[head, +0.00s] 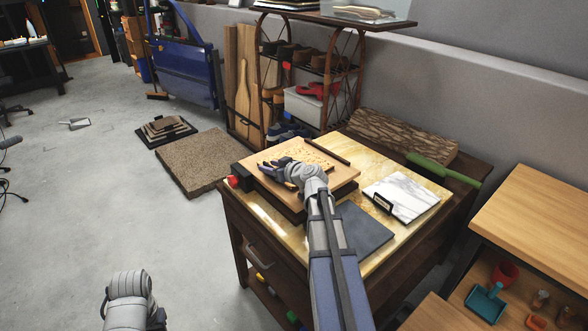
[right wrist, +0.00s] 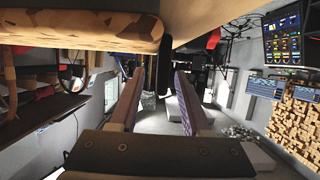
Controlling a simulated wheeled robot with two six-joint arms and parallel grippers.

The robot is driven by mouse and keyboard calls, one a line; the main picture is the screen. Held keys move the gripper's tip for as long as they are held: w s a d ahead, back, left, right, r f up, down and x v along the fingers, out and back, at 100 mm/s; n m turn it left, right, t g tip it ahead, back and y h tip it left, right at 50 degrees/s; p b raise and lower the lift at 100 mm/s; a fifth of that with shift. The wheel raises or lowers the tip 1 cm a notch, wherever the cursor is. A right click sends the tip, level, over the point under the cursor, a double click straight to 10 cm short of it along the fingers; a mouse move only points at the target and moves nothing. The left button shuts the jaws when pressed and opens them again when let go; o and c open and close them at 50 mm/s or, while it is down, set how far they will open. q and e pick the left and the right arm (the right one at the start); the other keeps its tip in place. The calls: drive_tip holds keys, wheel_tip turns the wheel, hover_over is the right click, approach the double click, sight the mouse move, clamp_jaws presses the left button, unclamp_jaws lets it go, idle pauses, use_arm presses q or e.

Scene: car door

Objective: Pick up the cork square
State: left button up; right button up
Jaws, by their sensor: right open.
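A light tan, speckled piece that looks like the cork square (head: 312,153) lies on a pale wooden board (head: 345,177) on the dark wooden table. My right gripper covers part of it. My right gripper (head: 266,166) is over the left part of the board, its fingers pointing left. In the right wrist view its two fingers (right wrist: 158,97) stand apart with nothing between them. I cannot tell whether it touches the board. A patterned tan slab (right wrist: 75,32) fills the top left of the right wrist view. My left gripper is not in view; only part of that arm shows.
The table also holds a white marble slab (head: 408,197), a dark slate (head: 366,232), a bark-like slab (head: 403,134) and a green-handled tool (head: 443,170). A red knob (head: 232,181) is by the board. A brown speckled slab (head: 200,162) lies on the floor.

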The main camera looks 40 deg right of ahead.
clamp_jaws()
idle(0.3)
idle(1.1)
